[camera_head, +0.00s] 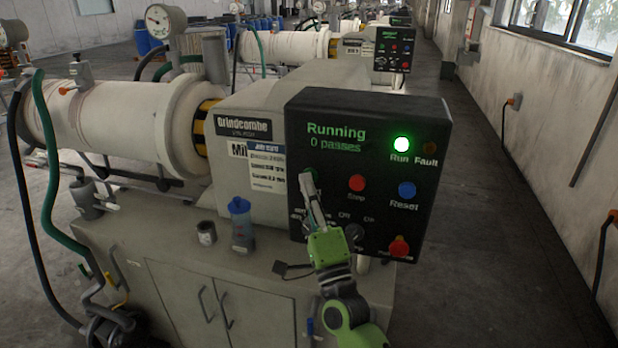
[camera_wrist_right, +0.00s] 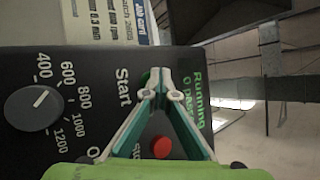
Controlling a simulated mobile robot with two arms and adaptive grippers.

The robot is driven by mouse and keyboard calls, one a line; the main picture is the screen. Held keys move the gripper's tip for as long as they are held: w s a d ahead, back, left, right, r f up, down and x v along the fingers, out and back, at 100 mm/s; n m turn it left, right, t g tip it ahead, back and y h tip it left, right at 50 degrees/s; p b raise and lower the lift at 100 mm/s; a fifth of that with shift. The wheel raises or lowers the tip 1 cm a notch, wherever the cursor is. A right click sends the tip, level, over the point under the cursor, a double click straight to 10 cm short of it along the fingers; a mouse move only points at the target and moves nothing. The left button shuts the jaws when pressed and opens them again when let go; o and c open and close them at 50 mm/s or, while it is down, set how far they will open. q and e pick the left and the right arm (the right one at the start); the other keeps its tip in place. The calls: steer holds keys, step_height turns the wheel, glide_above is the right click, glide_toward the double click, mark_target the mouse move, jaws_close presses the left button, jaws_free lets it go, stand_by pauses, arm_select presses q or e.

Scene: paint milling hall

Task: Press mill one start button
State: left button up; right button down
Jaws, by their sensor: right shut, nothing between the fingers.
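The black control panel (camera_head: 440,125) of the front mill shows "Running" and "0 passes" in green, and its Run lamp (camera_head: 402,144) glows green. The green start button (camera_head: 312,172) is at the panel's left side, mostly covered by my fingertips. My right gripper (camera_head: 306,179) is shut and empty, with its tips at the start button. In the right wrist view the closed tips (camera_wrist_right: 161,73) are beside the "Start" label (camera_wrist_right: 123,87) and hide the button. I cannot tell whether they are pressing it. My left gripper is not in view.
A red stop button (camera_head: 357,183), a blue reset button (camera_head: 407,190) and a red knob (camera_head: 399,246) are on the same panel. A blue-capped bottle (camera_head: 241,225) and a small can (camera_head: 206,233) stand on the mill's cabinet. The aisle floor at right is clear.

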steer(key=shift+s, duration=0.1)
steer(key=shift+s+a+p, duration=0.25)
steer(key=shift+s+p, duration=0.05)
steer(key=shift+s, duration=0.45)
steer(key=shift+s+a+p, duration=0.25)
steer(key=shift+s+p, duration=0.05)
steer(key=shift+s, duration=0.5)
steer(key=shift+s+a+p, duration=0.25)
steer(key=shift+s+p, duration=0.05)
steer(key=shift+s, duration=0.45)
steer(key=shift+s+a+p, duration=0.25)
steer(key=shift+s+p, duration=0.05)
steer(key=shift+s, duration=0.5)
